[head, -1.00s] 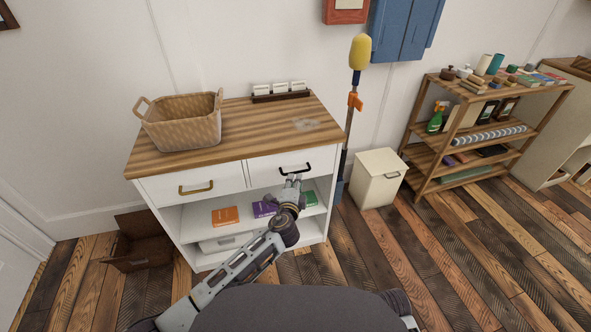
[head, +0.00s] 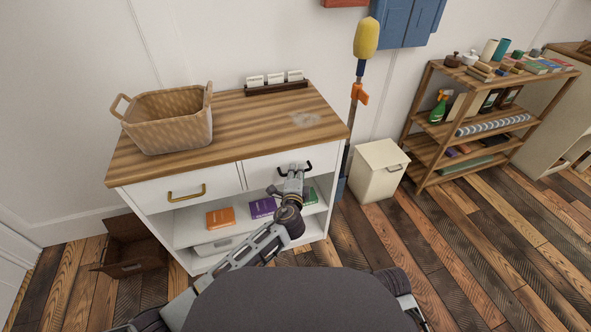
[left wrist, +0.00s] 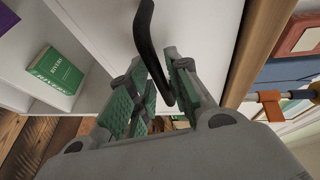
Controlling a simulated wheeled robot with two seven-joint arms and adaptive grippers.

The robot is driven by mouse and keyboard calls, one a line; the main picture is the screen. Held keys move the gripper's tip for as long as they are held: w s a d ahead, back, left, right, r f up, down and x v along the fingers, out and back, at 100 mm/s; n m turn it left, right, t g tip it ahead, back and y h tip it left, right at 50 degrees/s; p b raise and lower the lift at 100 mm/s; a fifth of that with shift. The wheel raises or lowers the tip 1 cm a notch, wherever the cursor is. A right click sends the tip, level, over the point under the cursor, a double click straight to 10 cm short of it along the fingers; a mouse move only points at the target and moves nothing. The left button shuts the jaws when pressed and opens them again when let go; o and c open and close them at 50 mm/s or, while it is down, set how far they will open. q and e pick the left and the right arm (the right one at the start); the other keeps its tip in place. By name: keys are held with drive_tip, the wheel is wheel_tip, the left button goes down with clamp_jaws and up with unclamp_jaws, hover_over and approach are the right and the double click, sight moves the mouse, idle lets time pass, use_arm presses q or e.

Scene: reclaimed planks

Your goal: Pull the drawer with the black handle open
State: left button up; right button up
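The drawer with the black handle (head: 258,174) is the right one of two white drawers under a wooden top. Its front looks flush with the cabinet, so it appears closed. The black handle (head: 309,166) is partly hidden behind my left gripper (head: 293,171). In the left wrist view the black handle (left wrist: 146,38) runs down between the two green-padded fingers of my left gripper (left wrist: 162,75). The fingers stand apart, with a gap visible beside the handle. I cannot tell whether either finger touches it. My right gripper is not in view.
The left drawer has a brass handle (head: 186,194). A wicker basket (head: 170,130) and a card holder (head: 276,87) stand on top. Books lie on the shelf below, including a green book (left wrist: 55,72).

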use_arm(q)
drive_tip(key=shift+w, duration=0.1)
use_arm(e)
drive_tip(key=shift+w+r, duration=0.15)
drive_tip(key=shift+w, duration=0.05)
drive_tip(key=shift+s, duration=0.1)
use_arm(q)
clamp_jaws()
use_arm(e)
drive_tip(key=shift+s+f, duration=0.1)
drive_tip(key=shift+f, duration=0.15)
use_arm(q)
drive_tip(key=shift+f, duration=0.1)
